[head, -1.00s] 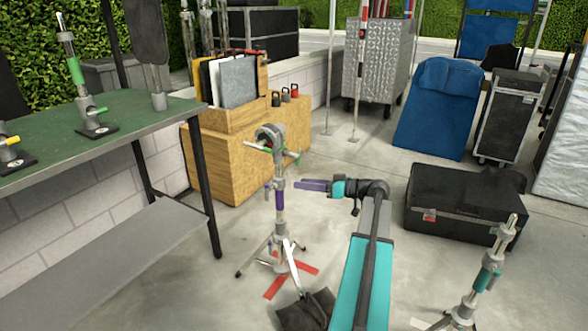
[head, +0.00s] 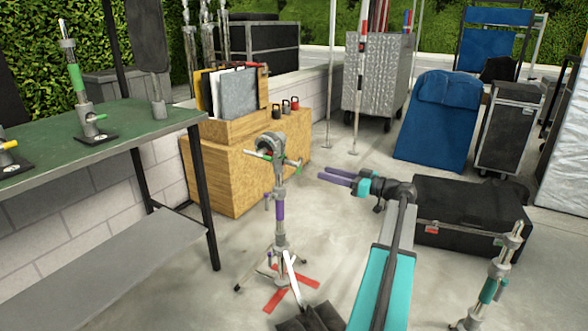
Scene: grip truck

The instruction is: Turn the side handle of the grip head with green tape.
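A grip head (head: 268,146) sits on top of a metal stand in the middle, with a thin side handle (head: 291,161) that looks green at its right end. The stand's column has purple tape (head: 281,210).
A yellow-handled piece (head: 8,146) stands on the green table (head: 140,117). A wooden box (head: 225,175) is behind the middle stand. A black case (head: 465,215) lies right of my arm. A stand with teal tape (head: 488,289) is at lower right. Dark bags (head: 308,318) lie on the floor.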

